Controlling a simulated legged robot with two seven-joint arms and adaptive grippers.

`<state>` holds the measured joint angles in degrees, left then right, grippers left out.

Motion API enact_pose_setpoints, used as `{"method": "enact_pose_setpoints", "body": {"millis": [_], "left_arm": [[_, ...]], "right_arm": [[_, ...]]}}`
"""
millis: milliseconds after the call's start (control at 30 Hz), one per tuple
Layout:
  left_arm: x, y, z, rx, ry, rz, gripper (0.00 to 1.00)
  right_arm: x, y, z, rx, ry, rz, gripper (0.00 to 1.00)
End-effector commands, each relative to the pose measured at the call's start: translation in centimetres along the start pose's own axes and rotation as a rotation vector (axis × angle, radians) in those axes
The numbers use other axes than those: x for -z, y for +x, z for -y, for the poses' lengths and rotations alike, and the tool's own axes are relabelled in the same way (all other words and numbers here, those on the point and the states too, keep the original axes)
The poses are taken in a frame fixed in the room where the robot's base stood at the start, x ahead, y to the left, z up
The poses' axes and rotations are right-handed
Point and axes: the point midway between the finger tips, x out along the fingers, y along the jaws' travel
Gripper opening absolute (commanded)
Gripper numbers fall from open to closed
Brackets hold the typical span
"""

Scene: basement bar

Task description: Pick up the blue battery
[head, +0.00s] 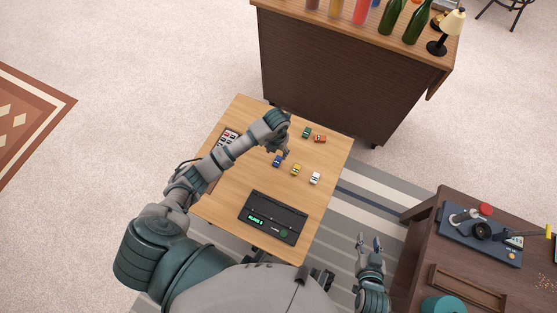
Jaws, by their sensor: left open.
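The small blue battery (277,161) lies on the light wooden table (325,200), left of a yellow one. My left gripper (286,153) is open, with its fingertips close above and slightly right of the blue battery. I cannot tell whether they touch it. My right gripper (370,241) is open and empty, off the table's right side above the striped rug.
Yellow (296,169), white (315,178), green (307,132) and orange (320,139) pieces lie nearby. A black device (273,217) with a green display sits at the near edge. A bar counter (330,80) stands beyond.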

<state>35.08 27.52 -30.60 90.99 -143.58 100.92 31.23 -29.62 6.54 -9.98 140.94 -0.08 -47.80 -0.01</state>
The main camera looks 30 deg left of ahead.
Motion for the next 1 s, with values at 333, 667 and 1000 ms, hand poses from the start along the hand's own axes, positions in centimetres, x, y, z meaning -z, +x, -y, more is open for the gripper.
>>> {"method": "enact_pose_setpoints", "body": {"millis": [333,667,1000], "left_arm": [[0.6,4.8,0.7,0.002,0.001,-0.005,0.57],[0.5,4.8,0.6,0.0,0.001,-0.001,0.44],[0.5,4.8,0.6,0.0,0.001,-0.002,0.0]], "right_arm": [[4.3,0.9,0.8,0.019,0.005,-0.271,0.4],[4.9,0.7,0.8,0.02,0.005,-0.297,0.4],[4.8,0.9,0.8,0.02,0.006,-0.293,0.4]]}}
